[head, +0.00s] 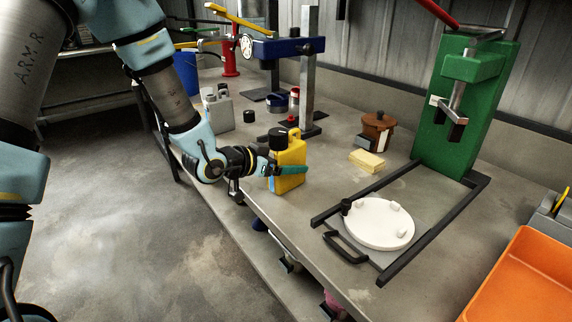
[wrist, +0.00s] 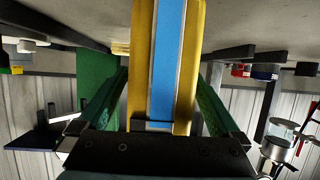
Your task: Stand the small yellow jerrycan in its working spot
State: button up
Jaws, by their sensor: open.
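The small yellow jerrycan (head: 291,152) with a black cap stands upright near the front edge of the bench in the head view. My gripper (head: 284,165) reaches it from the left, with one teal finger along its near side; the far finger is hidden. In the wrist view the yellow jerrycan (wrist: 185,60) with a blue stripe fills the middle. My gripper's fingers (wrist: 163,95) are open on either side of it, with slim gaps visible. The blue-headed column (head: 290,48) with a steel post stands behind the jerrycan. I cannot tell which spot is the working spot.
A grey can (head: 219,110) stands left of the jerrycan. A red-and-white container (head: 294,103) and blue tin (head: 277,102) are behind it. A yellow sponge (head: 367,161), brown pot (head: 378,130), white disc (head: 379,224) in a black frame and green press (head: 462,110) lie right.

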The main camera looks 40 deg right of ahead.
grip_shut()
dwell(0.7)
jog(key=shift+r, duration=0.1)
